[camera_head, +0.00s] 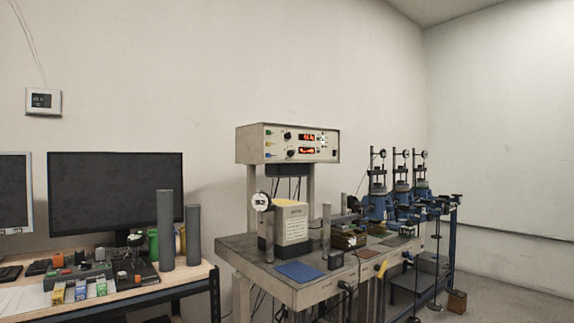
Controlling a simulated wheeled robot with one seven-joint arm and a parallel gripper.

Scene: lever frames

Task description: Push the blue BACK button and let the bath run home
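A beige control unit (300,158) stands on posts above a grey bench, with two red lit displays. A column of small coloured buttons or sockets, green, yellow and blue, sits on its left face. The blue one (267,156) is lowest; its label is too small to read, so I cannot confirm it is the BACK button. Below the unit, a cream box (291,225) with a printed label sits on the bench with a round dial gauge (261,201) at its left; I cannot tell whether this is the bath. My gripper is not in view.
The grey bench (232,245) carries a blue mat (299,271) at its front. A yellow handle (381,268) sticks out at the front. Several blue test frames (377,205) stand to the right. A wooden desk (140,289) with monitors and grey cylinders (165,230) is at left.

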